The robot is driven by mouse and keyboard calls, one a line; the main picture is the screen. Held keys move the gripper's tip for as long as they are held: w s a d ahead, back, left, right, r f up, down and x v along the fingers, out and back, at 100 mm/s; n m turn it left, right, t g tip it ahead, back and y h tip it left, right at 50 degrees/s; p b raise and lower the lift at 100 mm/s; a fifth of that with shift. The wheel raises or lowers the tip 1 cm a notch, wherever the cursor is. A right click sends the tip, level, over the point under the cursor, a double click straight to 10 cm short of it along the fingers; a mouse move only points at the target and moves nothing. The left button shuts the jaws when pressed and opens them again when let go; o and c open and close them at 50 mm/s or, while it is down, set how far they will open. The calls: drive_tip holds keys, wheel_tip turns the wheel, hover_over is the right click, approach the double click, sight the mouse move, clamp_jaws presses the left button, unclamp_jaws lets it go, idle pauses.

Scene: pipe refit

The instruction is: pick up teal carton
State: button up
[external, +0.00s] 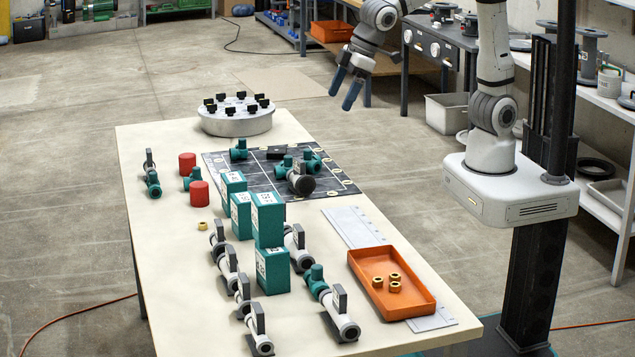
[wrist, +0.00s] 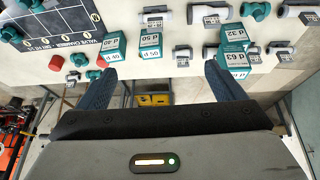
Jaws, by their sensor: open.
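Several teal cartons with white labels stand on the table. One carton (external: 232,185) is at the back, a second (external: 241,216) just in front, a third (external: 268,218) to its right and a fourth (external: 272,271) nearest the front. The third and fourth overlap in view; I cannot tell whether they are stacked. The wrist view shows cartons at left (wrist: 116,43), middle (wrist: 150,40) and right (wrist: 233,36), with another right one (wrist: 238,59). My gripper (external: 346,88) is open and empty, raised beyond the table's far right side, apart from all cartons. Its fingers show in the wrist view (wrist: 160,80).
Grey valves (external: 228,268) line the front left, close to the cartons. A valve assembly (external: 300,180) lies on the dark mat (external: 225,161). Red cylinders (external: 199,194) stand left. An orange tray (external: 420,301) holds brass rings at right. A round drum (external: 237,118) stands at the back.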

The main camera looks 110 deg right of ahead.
sight(279, 198)
drive_tip(key=shift+t+y, duration=0.3)
drive_tip(key=shift+t, duration=0.6)
drive_tip(key=w+a+f+b, duration=0.1)
drive_tip(key=w+a+f, duration=0.4)
drive_tip(key=w+a, duration=0.1)
drive_tip(key=w+a+f+b, duration=0.1)
drive_tip(key=w+a+f, duration=0.3)
drive_tip(key=w+a, duration=0.3)
drive_tip(key=w+a+f+b, duration=0.1)
drive_tip(key=w+a+f, duration=0.4)
drive_tip(key=w+a, duration=0.1)
drive_tip(key=shift+w+a+f, duration=0.35)
drive_tip(key=shift+a, duration=0.1)
drive_tip(key=x, duration=0.2)
drive_tip(key=p+x, duration=0.1)
drive_tip(key=x, duration=0.3)
drive_tip(key=shift+w+d+f, duration=0.1)
drive_tip(key=shift+d+f, duration=0.1)
drive_tip(key=shift+d, duration=0.05)
drive_tip(key=shift+c, duration=0.4)
drive_tip(key=c, duration=1.3)
drive_tip(key=shift+o, duration=0.2)
drive_tip(key=shift+r, duration=0.1)
